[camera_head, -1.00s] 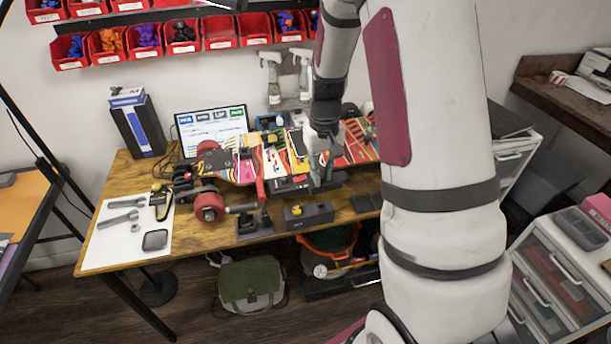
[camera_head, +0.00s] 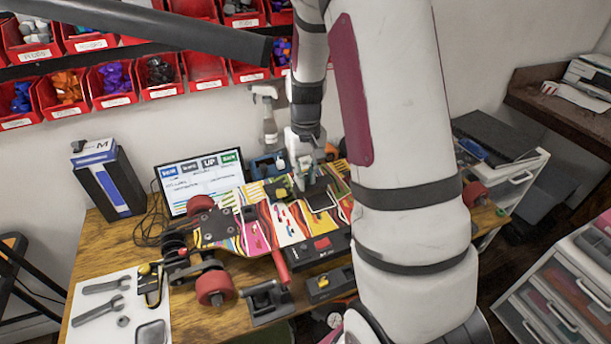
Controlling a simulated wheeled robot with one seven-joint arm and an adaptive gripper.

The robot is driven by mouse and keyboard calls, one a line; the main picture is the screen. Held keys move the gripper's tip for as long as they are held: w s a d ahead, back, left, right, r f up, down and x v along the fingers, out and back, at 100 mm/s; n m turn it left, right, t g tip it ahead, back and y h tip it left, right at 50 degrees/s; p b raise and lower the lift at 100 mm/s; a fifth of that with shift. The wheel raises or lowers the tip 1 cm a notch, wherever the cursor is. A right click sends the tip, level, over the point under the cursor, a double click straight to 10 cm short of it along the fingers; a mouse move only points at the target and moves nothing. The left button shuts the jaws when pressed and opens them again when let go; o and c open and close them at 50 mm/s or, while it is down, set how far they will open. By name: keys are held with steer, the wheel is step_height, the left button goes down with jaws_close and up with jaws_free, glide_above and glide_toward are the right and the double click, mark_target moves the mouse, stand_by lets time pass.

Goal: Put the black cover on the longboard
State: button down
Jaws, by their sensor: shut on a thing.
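The longboard (camera_head: 258,228) lies across the wooden workbench, its multicolored patterned side up, with red wheels at its left end. My gripper (camera_head: 304,180) is above the middle of the board, pointing down, and is shut on a small dark piece, which looks like the black cover (camera_head: 316,188). The piece is small and partly hidden by the fingers, so I cannot tell whether it touches the board. A dark-edged rectangle (camera_head: 333,205) shows on the board just right of the gripper.
A laptop-like screen (camera_head: 203,178) and a black-and-blue box (camera_head: 108,182) stand behind the board. A white sheet (camera_head: 92,318) with wrenches lies at front left. Red bins (camera_head: 110,98) line the wall. A black block (camera_head: 328,285) sits at the bench front. My arm hides the board's right part.

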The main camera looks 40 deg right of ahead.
steer(key=shift+w+f+b, duration=0.15)
steer(key=shift+f+b, duration=0.9)
steer(key=shift+f, duration=0.9)
steer(key=shift+f+b, duration=0.35)
steer(key=shift+f, duration=0.45)
steer(key=shift+s+f, duration=0.25)
steer(key=shift+f, duration=0.35)
steer(key=c, duration=1.4)
jaws_free()
steer(key=shift+c, duration=1.2)
